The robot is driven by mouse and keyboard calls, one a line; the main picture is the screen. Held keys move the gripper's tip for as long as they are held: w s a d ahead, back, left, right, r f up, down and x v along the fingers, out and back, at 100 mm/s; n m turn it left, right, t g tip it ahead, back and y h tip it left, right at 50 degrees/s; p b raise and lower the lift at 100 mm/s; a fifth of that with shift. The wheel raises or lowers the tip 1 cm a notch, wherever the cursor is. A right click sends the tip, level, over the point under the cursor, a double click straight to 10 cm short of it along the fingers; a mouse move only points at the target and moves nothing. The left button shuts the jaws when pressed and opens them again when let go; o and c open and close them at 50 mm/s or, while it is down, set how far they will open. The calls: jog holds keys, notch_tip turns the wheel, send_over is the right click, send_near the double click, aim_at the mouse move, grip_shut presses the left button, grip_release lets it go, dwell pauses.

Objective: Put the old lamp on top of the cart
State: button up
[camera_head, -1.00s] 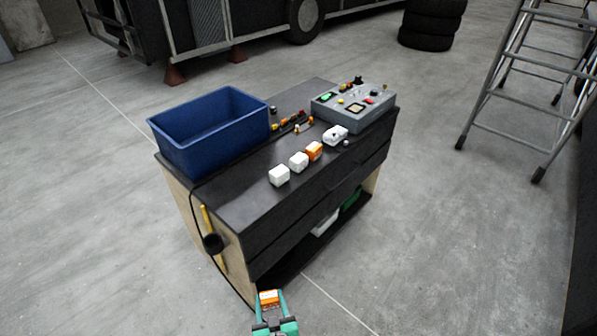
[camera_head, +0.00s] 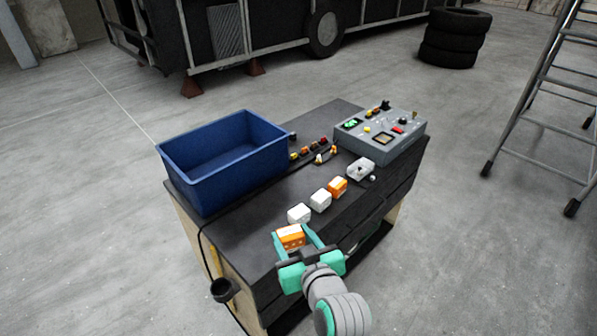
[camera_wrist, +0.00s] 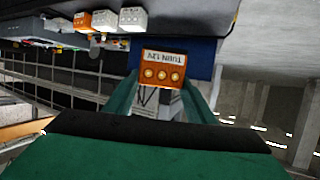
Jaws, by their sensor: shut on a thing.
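My gripper (camera_head: 292,240) is shut on an orange, box-shaped lamp (camera_head: 290,236). In the wrist view the lamp (camera_wrist: 162,70) sits between the two green fingers, its face with round marks and upside-down "TURN 12V" lettering towards the camera. The cart (camera_head: 245,225) has a black top and pale side panels. In the head view the lamp overlaps the near edge of the cart's top, close to the white blocks. I cannot tell whether it touches the top. The wrist view shows the cart's dark top (camera_wrist: 190,10) along the upper edge.
On the cart stand a blue bin (camera_head: 215,172), white blocks (camera_head: 299,213), another orange block (camera_head: 337,187), a white unit (camera_head: 360,169) and a grey control box (camera_head: 378,142). Several small coloured parts lie behind. The bare top left of the white blocks is clear. A ladder (camera_head: 530,110) stands right.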

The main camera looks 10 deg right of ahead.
jog(key=w+a+f, duration=0.1)
jog(key=w+f, duration=0.2)
jog(key=w, duration=0.1)
jog(key=w+a+f, duration=0.1)
jog(key=w+f, duration=0.2)
jog(key=w, duration=0.1)
jog(key=w+a+f, duration=0.2)
jog(key=w+f, duration=0.1)
jog(key=w, duration=0.1)
jog(key=shift+w+f, duration=0.1)
jog(key=shift+w, duration=0.05)
jog(key=shift+w+a+f, duration=0.1)
jog(key=shift+w+f, duration=0.1)
jog(key=shift+f, duration=1.6)
jog(key=shift+f, duration=0.2)
jog(key=o, duration=1.1)
jog(key=shift+r, duration=0.15)
